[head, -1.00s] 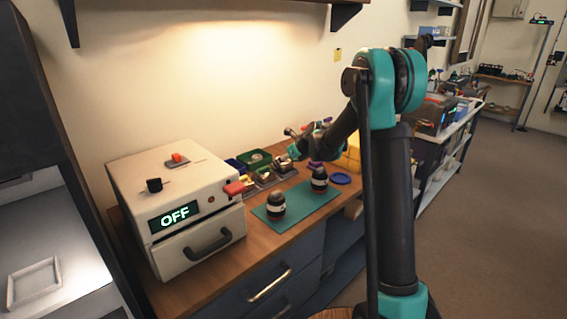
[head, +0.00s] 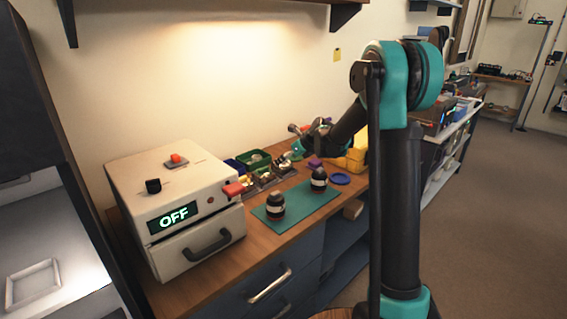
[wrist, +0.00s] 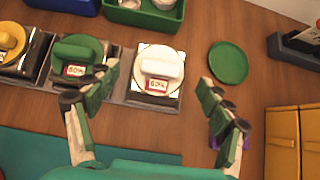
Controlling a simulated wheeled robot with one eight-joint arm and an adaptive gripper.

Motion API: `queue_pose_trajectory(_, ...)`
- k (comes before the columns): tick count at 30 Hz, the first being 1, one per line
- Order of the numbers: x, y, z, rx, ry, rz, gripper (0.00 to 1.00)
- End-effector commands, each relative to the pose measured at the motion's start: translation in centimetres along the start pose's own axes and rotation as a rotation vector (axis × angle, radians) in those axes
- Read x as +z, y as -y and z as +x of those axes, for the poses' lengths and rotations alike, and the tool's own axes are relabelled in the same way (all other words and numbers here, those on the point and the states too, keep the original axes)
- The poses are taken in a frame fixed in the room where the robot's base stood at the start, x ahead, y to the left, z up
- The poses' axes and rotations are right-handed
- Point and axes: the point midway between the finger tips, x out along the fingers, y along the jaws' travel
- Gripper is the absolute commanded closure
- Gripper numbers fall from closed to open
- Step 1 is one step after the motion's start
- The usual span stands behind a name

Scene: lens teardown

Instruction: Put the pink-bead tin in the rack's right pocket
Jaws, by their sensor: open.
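My gripper (wrist: 158,88) is open and empty in the wrist view, its fingers spread above the counter on either side of a white-topped piece (wrist: 160,65) with a percent label on a small stand. In the head view my gripper (head: 299,148) is small, over the back of the counter. A green bin (wrist: 140,16) at the top of the wrist view holds round metal tins (wrist: 164,4), cut off by the edge. I cannot tell whether one holds pink beads. A dark grey holder (wrist: 290,50) stands at the right; I cannot tell if it is the rack.
A green disc (wrist: 228,62) lies right of the stands. Yellow drawers (wrist: 290,140) stand at the right. A green-topped piece (wrist: 78,52) sits left. Two dark lens barrels (head: 275,207) stand on a teal mat (head: 296,212) beside a white oven (head: 170,200).

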Motion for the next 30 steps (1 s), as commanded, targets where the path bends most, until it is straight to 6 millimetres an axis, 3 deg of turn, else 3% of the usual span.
queue_pose_trajectory(6, -0.1, 0.0, -4.4, 0.0, 0.0, 0.002, 0.2)
queue_pose_trajectory(12, 0.0, 0.0, -7.1, 0.0, 0.0, 0.0, 0.2)
queue_pose_trajectory(18, 0.0, 0.0, -8.2, 0.001, 0.0, 0.0, 0.2)
queue_pose_trajectory(30, -0.3, -0.1, -8.6, -0.004, -0.004, -0.03, 0.2)
